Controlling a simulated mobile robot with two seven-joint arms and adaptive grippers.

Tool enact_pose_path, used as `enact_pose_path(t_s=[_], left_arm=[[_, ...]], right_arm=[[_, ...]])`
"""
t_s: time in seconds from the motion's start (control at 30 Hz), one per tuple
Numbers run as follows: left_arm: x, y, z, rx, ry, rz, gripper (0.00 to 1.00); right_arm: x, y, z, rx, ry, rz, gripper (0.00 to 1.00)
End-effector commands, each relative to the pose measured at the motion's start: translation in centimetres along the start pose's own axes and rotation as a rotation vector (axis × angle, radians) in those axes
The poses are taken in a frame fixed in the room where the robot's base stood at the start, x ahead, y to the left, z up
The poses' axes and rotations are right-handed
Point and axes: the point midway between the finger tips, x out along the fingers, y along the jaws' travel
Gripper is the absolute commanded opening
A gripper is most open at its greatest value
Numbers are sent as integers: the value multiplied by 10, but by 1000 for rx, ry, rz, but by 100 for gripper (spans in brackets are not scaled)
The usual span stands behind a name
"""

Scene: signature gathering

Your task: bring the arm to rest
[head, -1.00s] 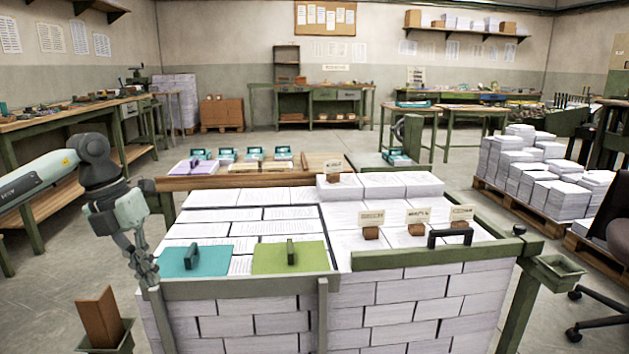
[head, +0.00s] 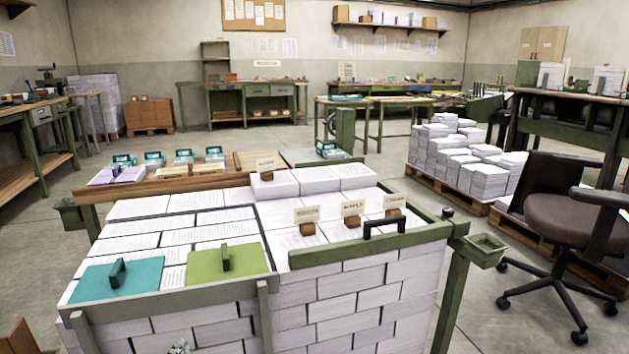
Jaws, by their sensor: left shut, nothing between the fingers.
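Only the tip of my left gripper (head: 180,347) shows, at the bottom edge of the head view, in front of the near side of the paper-stack table. It is shut and holds nothing. The rest of my left arm is out of the frame. My right gripper is not in view. The table holds stacked sheets (head: 135,225), with a teal board (head: 140,280) and a green board (head: 205,268), each with a dark handle, at its near left.
A grey-green rail (head: 165,302) edges the table front. Small card holders (head: 352,218) stand on the right stacks, beside a black handle (head: 385,228). A green tray (head: 487,250) juts out at the right corner. An office chair (head: 560,210) stands right. Floor between is clear.

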Motion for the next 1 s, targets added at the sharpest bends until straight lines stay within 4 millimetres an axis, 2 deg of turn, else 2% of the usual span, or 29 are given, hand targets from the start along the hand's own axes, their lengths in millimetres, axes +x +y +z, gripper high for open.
enact_pose_path(t_s=[0.03, 0.1, 0.2, 0.3, 0.4, 0.5, 0.6, 1.0], left_arm=[[-12, 16, 36, -51, -112, 26, 0], [-31, 37, 81, -114, -267, 66, 0], [-68, 69, 138, -190, -474, 132, 0], [-107, 98, 180, -248, -647, 200, 0], [-141, 120, 208, -288, -775, 257, 0], [-164, 134, 222, -312, -853, 296, 0], [-175, 139, 228, -322, -889, 314, 0], [-176, 140, 229, -322, -894, 316, 0]], right_arm=[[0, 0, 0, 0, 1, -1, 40], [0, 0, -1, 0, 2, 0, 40], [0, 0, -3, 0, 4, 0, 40], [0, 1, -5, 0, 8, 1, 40], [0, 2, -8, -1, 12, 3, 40], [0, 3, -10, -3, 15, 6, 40], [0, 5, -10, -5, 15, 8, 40], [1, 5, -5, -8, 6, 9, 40]])
